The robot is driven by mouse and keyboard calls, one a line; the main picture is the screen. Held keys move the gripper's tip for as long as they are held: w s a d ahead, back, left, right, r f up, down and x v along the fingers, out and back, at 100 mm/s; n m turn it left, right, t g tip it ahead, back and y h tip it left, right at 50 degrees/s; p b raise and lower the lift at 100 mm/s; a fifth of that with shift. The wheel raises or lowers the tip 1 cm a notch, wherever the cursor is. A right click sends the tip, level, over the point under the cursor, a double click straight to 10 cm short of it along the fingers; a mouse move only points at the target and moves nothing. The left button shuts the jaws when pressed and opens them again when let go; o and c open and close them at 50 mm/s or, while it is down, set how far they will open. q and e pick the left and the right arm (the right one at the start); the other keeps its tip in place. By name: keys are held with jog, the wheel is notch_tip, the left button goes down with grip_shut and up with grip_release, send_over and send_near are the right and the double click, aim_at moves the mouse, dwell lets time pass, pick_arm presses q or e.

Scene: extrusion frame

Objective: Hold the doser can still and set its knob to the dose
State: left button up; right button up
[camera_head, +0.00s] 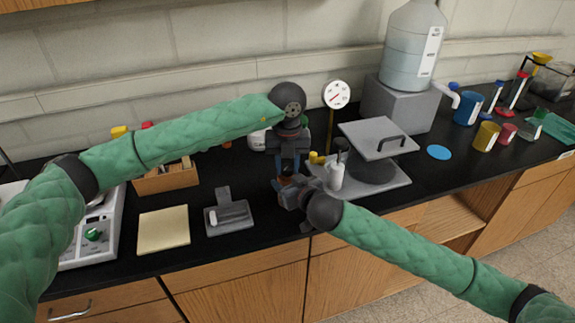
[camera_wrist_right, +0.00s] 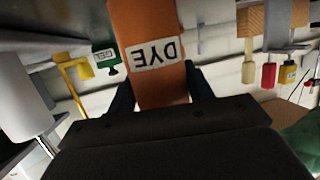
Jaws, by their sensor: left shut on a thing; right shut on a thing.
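The doser can (camera_wrist_right: 150,25) is orange with a white label reading DYE, upside down in the right wrist view. My right gripper (camera_wrist_right: 160,95) is shut on its body, one dark finger on each side. In the head view my right gripper (camera_head: 287,184) comes in low from the right. My left gripper (camera_head: 290,170) points down from above, just over the right one, and is shut at the can's top. The knob and its marks are hidden by the grippers, so its setting cannot be read.
A white dial gauge (camera_head: 337,95) with a red needle stands behind. A grey press-like stand (camera_head: 378,140) is close at right, with a white bottle (camera_head: 336,177) beside the right gripper. A grey tray (camera_head: 229,219) and yellow pad (camera_head: 163,229) lie at left.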

pick_arm(q)
jog(key=m, duration=0.8)
jog(key=shift+m, duration=0.3)
jog(key=m, duration=0.4)
jog(key=shift+m, duration=0.3)
jog(key=shift+w+a+m, duration=0.1)
jog(key=shift+m, duration=1.9)
jog(key=o, duration=1)
